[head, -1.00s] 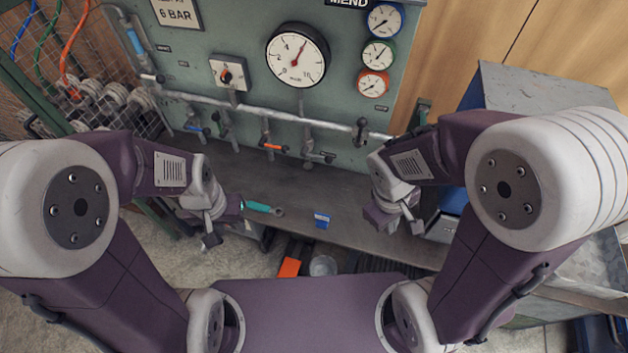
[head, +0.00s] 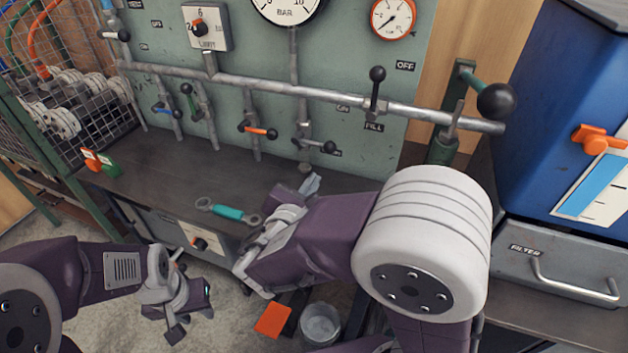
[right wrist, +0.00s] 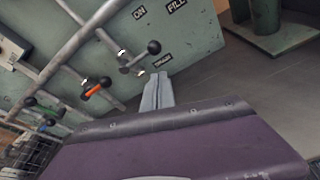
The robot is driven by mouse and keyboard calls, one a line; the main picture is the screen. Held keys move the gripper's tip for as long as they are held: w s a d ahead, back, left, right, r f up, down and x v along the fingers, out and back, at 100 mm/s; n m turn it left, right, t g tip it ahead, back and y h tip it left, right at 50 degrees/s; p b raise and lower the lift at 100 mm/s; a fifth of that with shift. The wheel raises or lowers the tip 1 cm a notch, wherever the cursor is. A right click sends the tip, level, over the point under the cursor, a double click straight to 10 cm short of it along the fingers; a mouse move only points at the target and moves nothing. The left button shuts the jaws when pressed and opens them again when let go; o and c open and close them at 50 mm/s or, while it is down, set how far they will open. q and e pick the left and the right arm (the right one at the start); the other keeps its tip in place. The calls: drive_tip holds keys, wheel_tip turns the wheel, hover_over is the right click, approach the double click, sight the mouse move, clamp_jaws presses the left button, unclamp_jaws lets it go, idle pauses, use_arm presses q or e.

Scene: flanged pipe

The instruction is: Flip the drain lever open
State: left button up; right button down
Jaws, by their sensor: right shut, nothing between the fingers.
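The drain lever (head: 318,146) is a grey arm with a black ball knob, low on the green panel at the end of a down pipe. In the right wrist view the lever (right wrist: 142,56) sticks out to the right, with a small, hard-to-read label below it. My right gripper (head: 310,184) is shut and empty, just below and in front of the lever. Its closed fingers (right wrist: 157,92) point up towards the lever and label, apparently apart from the knob. My left gripper (head: 190,318) hangs low at the left, away from the panel; its jaw opening is unclear.
An orange-handled lever (head: 260,131) sits left of the drain lever. The fill lever (head: 376,88) stands upright above right. A pump with a ball handle (head: 495,101) is at right. A teal wrench (head: 229,212) lies on the bench (head: 160,172). A bucket (head: 320,325) stands below.

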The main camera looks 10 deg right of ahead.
drive_tip(key=shift+w+a+r, duration=0.1)
drive_tip(key=shift+a, duration=0.1)
drive_tip(key=b+x, duration=0.3)
drive_tip(key=x, duration=0.7)
